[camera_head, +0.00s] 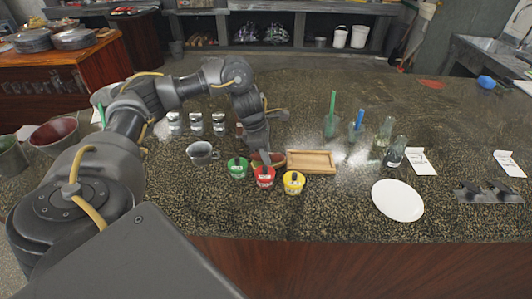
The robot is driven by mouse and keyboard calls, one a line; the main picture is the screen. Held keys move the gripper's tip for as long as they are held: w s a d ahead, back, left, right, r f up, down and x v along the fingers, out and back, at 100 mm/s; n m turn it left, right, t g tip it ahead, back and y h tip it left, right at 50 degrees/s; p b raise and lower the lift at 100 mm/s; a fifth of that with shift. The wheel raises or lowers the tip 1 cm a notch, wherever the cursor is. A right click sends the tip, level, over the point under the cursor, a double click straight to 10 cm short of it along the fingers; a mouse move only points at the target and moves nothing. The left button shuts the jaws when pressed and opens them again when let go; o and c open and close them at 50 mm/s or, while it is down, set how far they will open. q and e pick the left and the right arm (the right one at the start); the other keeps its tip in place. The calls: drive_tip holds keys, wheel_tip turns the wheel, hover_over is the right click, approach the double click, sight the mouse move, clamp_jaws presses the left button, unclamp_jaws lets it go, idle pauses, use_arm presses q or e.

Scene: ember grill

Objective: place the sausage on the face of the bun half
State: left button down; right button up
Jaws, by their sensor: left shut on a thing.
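My left gripper (264,154) comes down from above, behind the red sauce bottle, and is shut at a small reddish-brown thing (277,158), which looks like the sausage. The red bottle partly hides this spot. I cannot make out the bun half clearly; it may be hidden by the gripper and bottles. A shallow wooden tray (311,169) lies just right of the gripper and looks empty. My right gripper is not in view.
Green (238,168), red (265,177) and yellow (294,183) sauce bottles stand in front of the gripper and tray. A metal cup (201,153) is at left. A white plate (398,200) lies at right. Glasses with straws stand behind. The front counter between yellow bottle and plate is clear.

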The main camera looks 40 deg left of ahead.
use_arm(q)
drive_tip(key=shift+f, duration=0.1)
drive_tip(key=c, duration=1.5)
unclamp_jaws()
drive_tip(key=shift+r, duration=0.35)
drive_tip(key=p+v, duration=0.2)
drive_tip(key=v, duration=0.9)
drive_tip(key=shift+s+a+r, duration=0.1)
drive_tip(key=shift+r, duration=0.2)
